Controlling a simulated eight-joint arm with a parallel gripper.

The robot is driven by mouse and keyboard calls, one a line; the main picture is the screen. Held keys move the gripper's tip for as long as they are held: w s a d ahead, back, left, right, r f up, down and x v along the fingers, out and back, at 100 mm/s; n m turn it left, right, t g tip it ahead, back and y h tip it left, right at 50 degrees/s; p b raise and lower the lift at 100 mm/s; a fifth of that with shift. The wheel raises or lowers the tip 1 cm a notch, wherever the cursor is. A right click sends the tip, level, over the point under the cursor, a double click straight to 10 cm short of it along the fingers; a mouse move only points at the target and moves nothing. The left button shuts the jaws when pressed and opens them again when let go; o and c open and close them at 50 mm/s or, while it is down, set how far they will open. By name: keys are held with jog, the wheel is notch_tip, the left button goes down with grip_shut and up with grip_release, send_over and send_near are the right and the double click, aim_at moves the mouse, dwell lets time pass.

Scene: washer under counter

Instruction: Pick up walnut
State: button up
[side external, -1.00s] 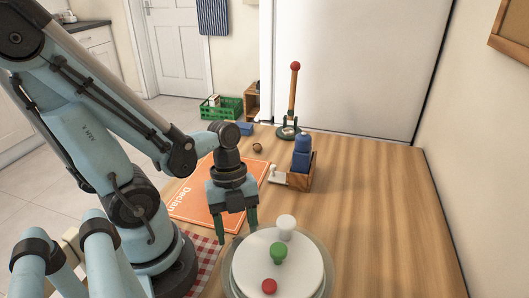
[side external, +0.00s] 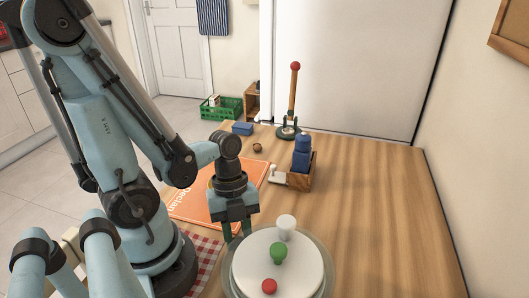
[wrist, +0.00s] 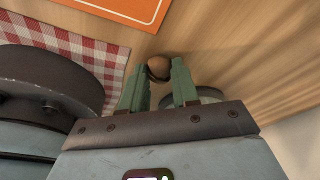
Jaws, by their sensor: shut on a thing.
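In the wrist view a round brown nut, which I take to be the walnut (wrist: 159,67), sits between the tips of my gripper's green fingers (wrist: 159,82). The fingers are shut on it. In the side view my gripper (side external: 238,233) points down just left of the round white-topped stand (side external: 250,270). Another small brown round thing (side external: 257,147) lies farther back on the table.
Green, white and red pieces sit on the stand. An orange mat (side external: 205,206) and a red checked cloth (side external: 205,250) lie to the left. A wooden box (side external: 299,180) with a blue object and a post with a red ball (side external: 295,66) stand behind. The table's right side is clear.

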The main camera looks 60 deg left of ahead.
grip_shut()
jog(key=shift+r, duration=0.15)
